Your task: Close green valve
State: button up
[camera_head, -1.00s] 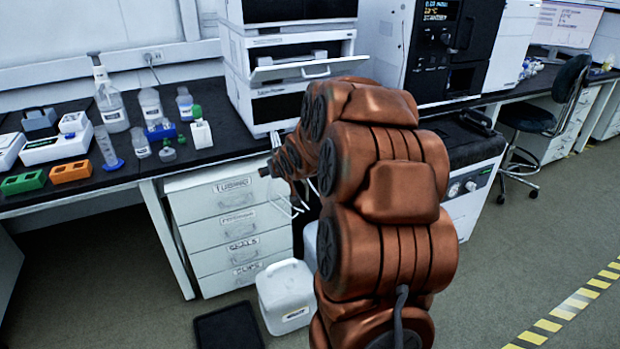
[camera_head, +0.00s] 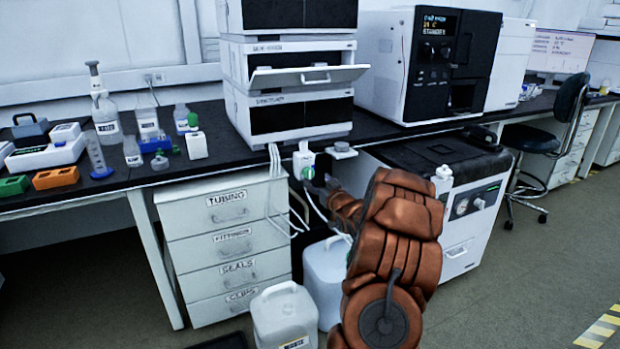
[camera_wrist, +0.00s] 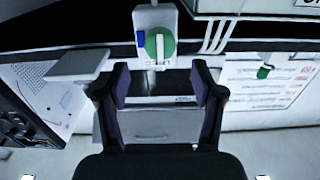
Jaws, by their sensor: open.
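The green valve (camera_head: 308,172) sits on a white block at the front edge of the bench, below the stacked white instruments. In the wrist view the green valve (camera_wrist: 160,44) is a round knob with a pale bar across it, standing upright, and a small blue patch is beside it. My gripper (camera_wrist: 161,82) is open and empty. Its fingers point towards the valve, one on each side of it in the picture, with no contact visible. In the head view my gripper (camera_head: 319,186) is close to the valve and partly hidden by my arm.
White tubes (camera_head: 279,190) hang from the bench edge beside the valve. A drawer cabinet (camera_head: 190,215) stands below left, and white canisters (camera_head: 285,318) stand on the floor. A small light shelf (camera_head: 341,150) juts out right of the valve. A black-topped unit (camera_head: 455,160) stands right.

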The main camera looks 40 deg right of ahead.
aim_at(310, 173)
jog(key=shift+b+x, duration=0.5)
jog(key=shift+x, duration=2.55)
jog(key=shift+c, duration=0.4)
jog(key=c, duration=1)
